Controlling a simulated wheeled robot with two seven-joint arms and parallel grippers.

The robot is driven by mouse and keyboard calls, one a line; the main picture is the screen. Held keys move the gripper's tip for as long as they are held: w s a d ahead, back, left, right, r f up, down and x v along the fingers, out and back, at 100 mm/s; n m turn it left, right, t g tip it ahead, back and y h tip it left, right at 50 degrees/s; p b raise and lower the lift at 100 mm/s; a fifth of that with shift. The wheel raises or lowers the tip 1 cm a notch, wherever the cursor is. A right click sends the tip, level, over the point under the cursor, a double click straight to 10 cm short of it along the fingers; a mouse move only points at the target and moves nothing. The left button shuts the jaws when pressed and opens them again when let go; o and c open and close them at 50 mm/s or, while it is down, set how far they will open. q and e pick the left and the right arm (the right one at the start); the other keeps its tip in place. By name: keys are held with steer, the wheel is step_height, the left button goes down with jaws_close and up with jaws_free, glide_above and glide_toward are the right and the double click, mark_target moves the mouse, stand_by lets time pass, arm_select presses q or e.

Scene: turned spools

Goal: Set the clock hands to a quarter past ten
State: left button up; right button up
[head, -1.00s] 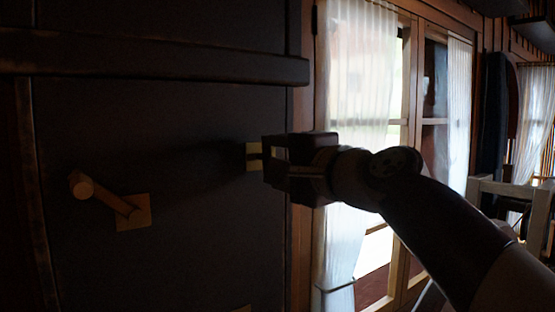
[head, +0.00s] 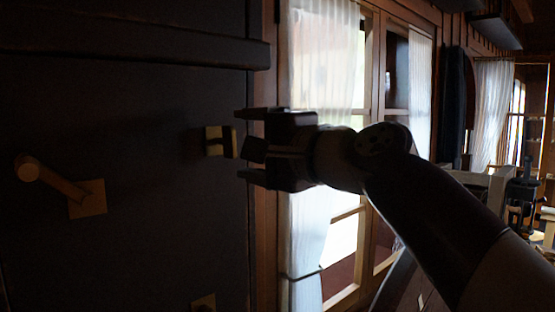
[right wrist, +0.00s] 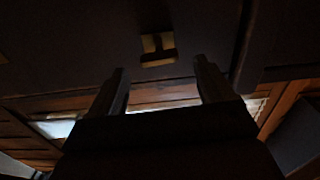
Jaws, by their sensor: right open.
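No clock face or clock hands can be made out in either view. A small brass-coloured fitting (head: 214,140) with a dark middle sits on a dark upright panel (head: 140,110). It also shows in the right wrist view (right wrist: 158,60), just beyond the fingertips. My right gripper (head: 242,147) is open and empty, just right of the fitting in the head view. In the right wrist view its two fingers (right wrist: 160,70) stand apart, with nothing between them. My left gripper is not in view.
A wooden peg (head: 52,178) on a square plate (head: 87,200) juts from the panel at left. A dark ledge (head: 130,42) crosses above. Another small wooden piece (head: 204,302) shows at the bottom. A curtained window (head: 320,90) stands to the right.

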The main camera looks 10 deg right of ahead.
steer(key=b+v, duration=0.3)
steer(key=v, duration=0.6)
steer(key=shift+s+d+b, duration=0.2)
steer(key=shift+s+b, duration=0.05)
steer(key=shift+b, duration=0.1)
